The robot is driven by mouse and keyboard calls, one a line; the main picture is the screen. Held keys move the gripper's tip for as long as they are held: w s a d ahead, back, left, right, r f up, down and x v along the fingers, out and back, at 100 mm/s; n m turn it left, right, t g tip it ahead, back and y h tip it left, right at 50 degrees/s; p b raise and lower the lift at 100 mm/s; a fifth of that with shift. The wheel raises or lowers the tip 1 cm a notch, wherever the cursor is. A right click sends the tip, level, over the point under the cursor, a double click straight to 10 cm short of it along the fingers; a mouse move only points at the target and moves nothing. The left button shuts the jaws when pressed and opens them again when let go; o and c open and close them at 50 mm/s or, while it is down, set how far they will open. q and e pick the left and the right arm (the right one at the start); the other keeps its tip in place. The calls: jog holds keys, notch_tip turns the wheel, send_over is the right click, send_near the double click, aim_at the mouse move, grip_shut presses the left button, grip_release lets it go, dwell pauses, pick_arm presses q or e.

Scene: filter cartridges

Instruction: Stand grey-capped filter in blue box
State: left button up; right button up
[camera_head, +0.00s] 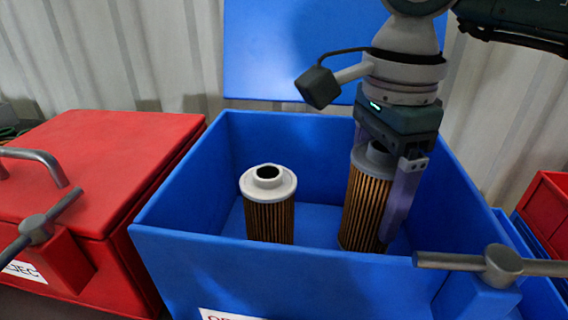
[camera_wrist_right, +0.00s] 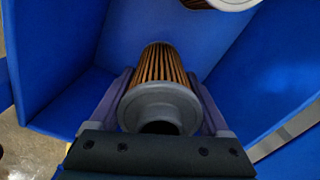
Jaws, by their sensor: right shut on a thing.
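The open blue box (camera_head: 200,247) stands in the middle of the head view. One grey-capped filter (camera_head: 268,188) with brown pleats stands upright in it, left of centre. A second grey-capped filter (camera_head: 364,200) is inside the box on the right, roughly upright with a slight tilt. My right gripper (camera_head: 382,190) reaches down into the box and is shut on this second filter near its cap. In the right wrist view the held filter (camera_wrist_right: 160,95) sits between both fingers. Whether its base touches the box floor cannot be told. My left gripper is not in view.
A closed red box (camera_head: 90,160) with a handle stands at the left. The blue lid (camera_head: 290,50) is raised behind the blue box. A grey latch bar (camera_head: 500,264) sits at the box's front right. Red and blue containers (camera_head: 548,215) stand at the right edge.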

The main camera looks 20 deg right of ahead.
aim_at(366, 223)
jog(key=shift+f, duration=2.1)
jog(key=shift+f+b, duration=0.1)
jog(key=shift+b, duration=0.2)
jog(key=o, duration=1.3)
notch_tip(366, 223, up, 12)
jog(key=shift+r+p, duration=0.15)
jog(key=shift+p, duration=0.45)
